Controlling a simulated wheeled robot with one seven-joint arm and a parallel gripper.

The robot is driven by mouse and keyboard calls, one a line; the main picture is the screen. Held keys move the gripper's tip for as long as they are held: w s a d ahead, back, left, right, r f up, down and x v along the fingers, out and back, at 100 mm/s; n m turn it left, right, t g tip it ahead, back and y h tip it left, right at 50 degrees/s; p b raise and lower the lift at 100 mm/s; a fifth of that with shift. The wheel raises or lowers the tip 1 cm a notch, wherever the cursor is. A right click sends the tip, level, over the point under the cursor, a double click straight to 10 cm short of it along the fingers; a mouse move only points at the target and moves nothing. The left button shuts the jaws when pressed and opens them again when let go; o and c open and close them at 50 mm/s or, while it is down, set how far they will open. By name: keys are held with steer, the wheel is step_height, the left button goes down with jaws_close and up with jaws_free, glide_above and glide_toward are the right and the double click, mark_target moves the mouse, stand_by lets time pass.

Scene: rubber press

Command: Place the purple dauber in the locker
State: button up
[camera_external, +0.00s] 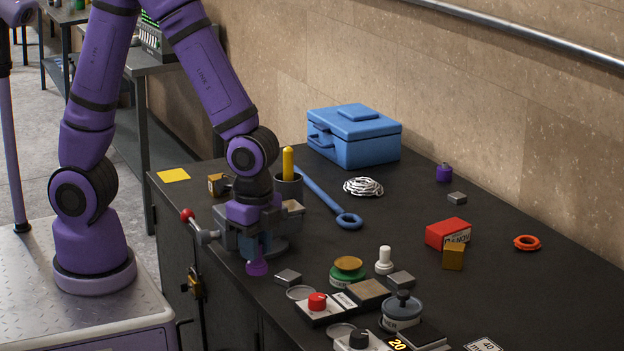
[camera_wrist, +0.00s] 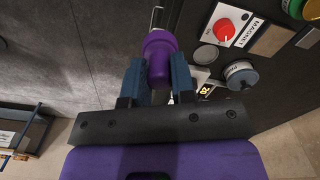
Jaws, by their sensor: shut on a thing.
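The purple dauber (camera_external: 257,267) hangs below my gripper (camera_external: 257,244) at the left front edge of the bench. In the wrist view the dauber (camera_wrist: 158,50) sits between the two blue fingers of my gripper (camera_wrist: 158,78), which is shut on it. The dark locker front (camera_external: 174,262) is under the bench, below and left of my gripper. A brass padlock-like fitting (camera_external: 194,284) is on it. Whether its doors are latched cannot be told.
A blue toolbox (camera_external: 354,137) and another small purple item (camera_external: 444,172) stand farther back.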

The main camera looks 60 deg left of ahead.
step_height(320, 180, down, 6)
steer(key=shift+s+f, duration=0.1)
steer(key=shift+f, duration=0.1)
steer(key=w+d+f, duration=0.1)
steer(key=w+d, duration=0.2)
steer(key=w, duration=0.1)
steer(key=w+d+f, duration=0.1)
steer(key=w+d, duration=0.2)
steer(key=w, duration=0.2)
steer(key=w+d, duration=0.2)
steer(key=w, duration=0.2)
steer(key=shift+w+d+f, duration=0.25)
steer(key=shift+d+f, duration=0.15)
steer(key=shift+f, duration=1.7)
steer(key=shift+f, duration=0.1)
steer(key=o, duration=0.9)
